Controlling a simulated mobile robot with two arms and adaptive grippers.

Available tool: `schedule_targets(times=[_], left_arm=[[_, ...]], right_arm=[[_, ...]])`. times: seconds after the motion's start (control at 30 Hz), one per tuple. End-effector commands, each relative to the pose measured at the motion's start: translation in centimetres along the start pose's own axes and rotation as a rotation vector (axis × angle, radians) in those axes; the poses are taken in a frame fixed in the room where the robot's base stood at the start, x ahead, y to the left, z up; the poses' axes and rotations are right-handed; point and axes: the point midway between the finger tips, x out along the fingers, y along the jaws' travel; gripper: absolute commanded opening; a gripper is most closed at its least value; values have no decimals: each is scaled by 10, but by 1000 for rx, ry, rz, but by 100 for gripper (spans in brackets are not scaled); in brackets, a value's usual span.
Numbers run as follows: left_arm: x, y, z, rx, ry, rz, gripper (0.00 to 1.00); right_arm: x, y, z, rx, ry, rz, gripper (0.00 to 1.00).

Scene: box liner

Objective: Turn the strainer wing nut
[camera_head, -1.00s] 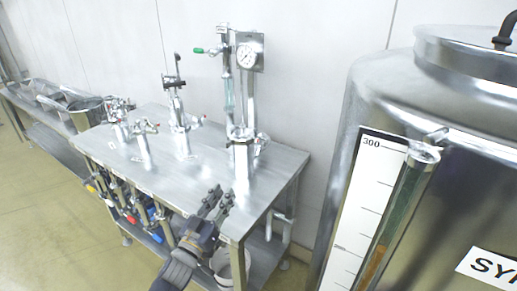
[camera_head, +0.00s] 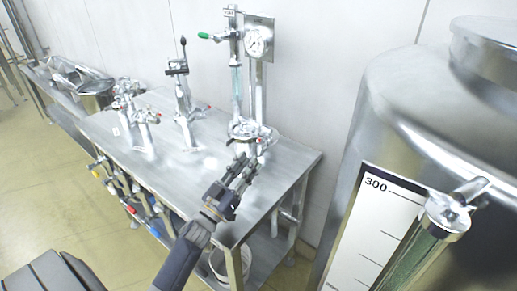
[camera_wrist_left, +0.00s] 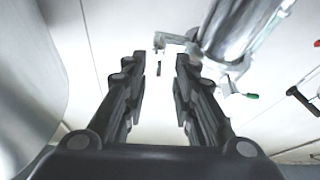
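A shiny steel fitting with clamps (camera_head: 250,130), which may be the strainer, stands upright on the steel table below the gauge column. I cannot clearly pick out its wing nut in the head view. My left gripper (camera_head: 245,168) is just in front of this fitting and partly overlaps its lower part. In the left wrist view the left gripper (camera_wrist_left: 160,65) is open, with an empty gap between its fingers. A steel cylinder (camera_wrist_left: 240,25) lies beyond the right finger, and a small metal piece (camera_wrist_left: 160,42) shows beyond the gap. My right gripper is not in view.
A round gauge (camera_head: 258,42) and a green-handled valve (camera_head: 205,35) stand above the fitting. Other valve assemblies (camera_head: 186,105) stand to the left on the steel table (camera_head: 280,165). A large tank (camera_head: 410,120) with a level scale is at the right.

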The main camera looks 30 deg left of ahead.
Motion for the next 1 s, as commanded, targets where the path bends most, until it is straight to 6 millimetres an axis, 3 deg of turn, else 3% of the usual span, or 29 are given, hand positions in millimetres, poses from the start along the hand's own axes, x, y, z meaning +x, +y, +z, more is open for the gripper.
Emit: schedule_targets(times=[0.13,0.3,0.7,0.73,0.83,1.0], left_arm=[[26,1,-3,-2,3,0,26],[46,1,-2,-2,2,0,26],[54,1,0,-2,0,0,26],[54,1,0,-2,0,0,24],[54,1,0,-2,0,0,1],[54,0,0,-1,0,0,0]], right_arm=[[-10,0,11,0,-18,-1,43],[-14,1,9,-1,-16,1,43],[-15,4,-6,-2,8,5,43],[-15,4,-6,-2,8,5,43],[-15,4,-6,-2,7,5,43],[-15,4,-4,-2,4,4,43]])
